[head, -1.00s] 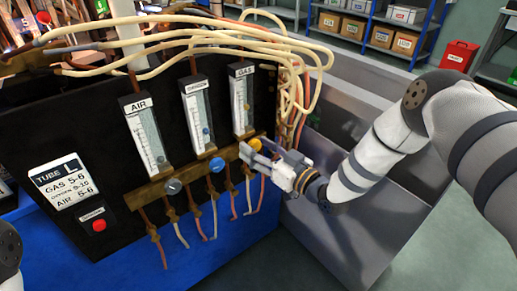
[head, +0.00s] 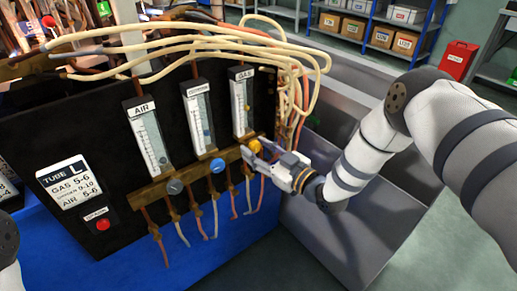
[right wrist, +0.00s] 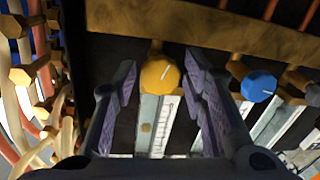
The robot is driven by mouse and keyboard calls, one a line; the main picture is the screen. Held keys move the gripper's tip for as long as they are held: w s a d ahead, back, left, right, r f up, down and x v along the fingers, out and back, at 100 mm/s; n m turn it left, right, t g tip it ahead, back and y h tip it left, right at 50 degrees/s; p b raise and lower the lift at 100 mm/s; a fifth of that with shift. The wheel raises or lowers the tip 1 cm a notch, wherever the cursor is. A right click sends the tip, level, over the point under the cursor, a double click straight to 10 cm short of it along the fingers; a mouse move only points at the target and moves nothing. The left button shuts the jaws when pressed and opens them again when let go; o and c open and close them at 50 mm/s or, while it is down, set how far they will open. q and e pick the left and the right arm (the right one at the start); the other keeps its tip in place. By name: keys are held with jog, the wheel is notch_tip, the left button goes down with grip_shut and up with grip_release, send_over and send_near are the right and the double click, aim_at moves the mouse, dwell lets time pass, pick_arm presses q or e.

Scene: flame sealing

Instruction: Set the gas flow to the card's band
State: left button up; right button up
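The gas flowmeter (head: 241,108) is the rightmost of three on the black panel, with a yellow knob (head: 256,146) below it. The card (head: 68,185) reads GAS 5-6, with an oxygen line of 9-10 and AIR 5-6. My right gripper (head: 254,151) is open at the yellow knob. In the right wrist view the yellow knob (right wrist: 160,75) sits between the spread fingers (right wrist: 160,82), with gaps on both sides. A small yellowish float (right wrist: 146,127) shows in the gas tube; its reading is too small to tell. My left gripper is out of view.
The blue knob (head: 217,165) and grey knob (head: 174,187) sit left of the yellow one on the brass rail (head: 196,174). Pale hoses (head: 302,80) hang close to the right. A red button (head: 103,225) is low on the panel. A grey metal bin (head: 340,225) stands at right.

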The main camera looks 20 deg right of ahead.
jog(key=v, duration=1.2)
jog(key=s+a+f+m+g+h+p, duration=0.2)
jog(key=s+a+f+m+g+h, duration=0.15)
jog(key=s+f+g, duration=0.85)
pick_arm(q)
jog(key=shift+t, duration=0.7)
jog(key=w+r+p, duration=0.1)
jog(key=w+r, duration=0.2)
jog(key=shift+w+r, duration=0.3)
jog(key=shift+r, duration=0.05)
pick_arm(e)
jog(key=s+d+f+m+g+h, duration=0.1)
jog(key=s+m+g+h, duration=0.1)
jog(key=s, duration=1.2)
jog(key=s+d+f+m+g+h, duration=0.1)
jog(key=s+g, duration=0.3)
jog(key=s, duration=1.1)
jog(key=shift+s+d+m+h, duration=0.3)
jog(key=shift+d+m+h, duration=0.15)
jog(key=shift+d+h, duration=0.2)
